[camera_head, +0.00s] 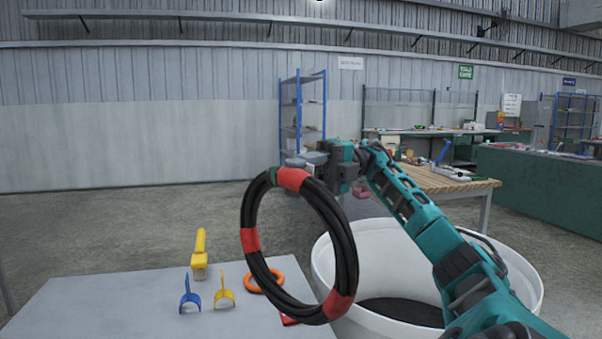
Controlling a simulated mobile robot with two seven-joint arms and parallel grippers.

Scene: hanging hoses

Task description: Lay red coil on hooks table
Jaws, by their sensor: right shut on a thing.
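The red coil (343,240) is a black hose loop bound with red bands and one green band near its top. It hangs from my right gripper (318,172), which is shut on its upper part. The coil hangs nearly upright in front of the right part of the grey table (85,309), hiding some of it. On the table stand a blue hook (189,297) and a yellow hook (224,294), left of the coil. My left gripper is not in view.
A small red thing (289,320) lies near the coil's bottom. A large white tub (525,284) stands right of the table. The table's left part is clear.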

